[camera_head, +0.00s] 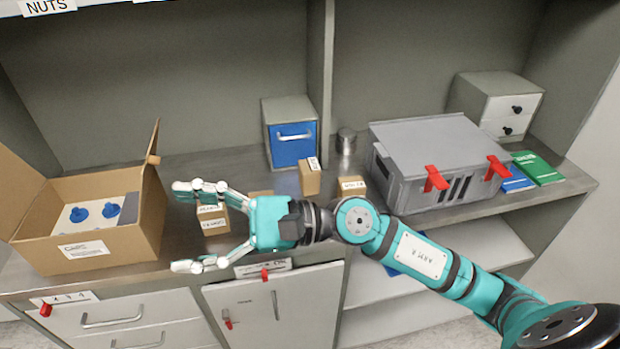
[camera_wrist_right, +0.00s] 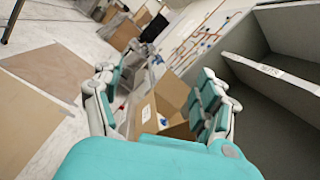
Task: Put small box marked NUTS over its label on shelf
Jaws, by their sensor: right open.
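The NUTS label (camera_head: 47,6) is on the shelf edge at the top left of the head view. Two small cardboard boxes (camera_head: 213,222) with white labels sit close together on the counter; their print is too small to read surely. My right gripper (camera_head: 192,227) is open, its fingers pointing left, one on the far side and one on the near side, around or above these boxes. It appears to hold nothing. In the right wrist view, its spread fingers (camera_wrist_right: 155,105) frame an open carton (camera_wrist_right: 170,103) farther off. My left gripper is out of view.
The open carton (camera_head: 145,225) with a white, blue-knobbed item stands left of my right gripper. Other small boxes (camera_head: 310,178) and (camera_head: 352,187), a blue-fronted drawer unit (camera_head: 292,145), a metal can (camera_head: 346,140) and a grey case (camera_head: 425,155) with red latches stand along the counter.

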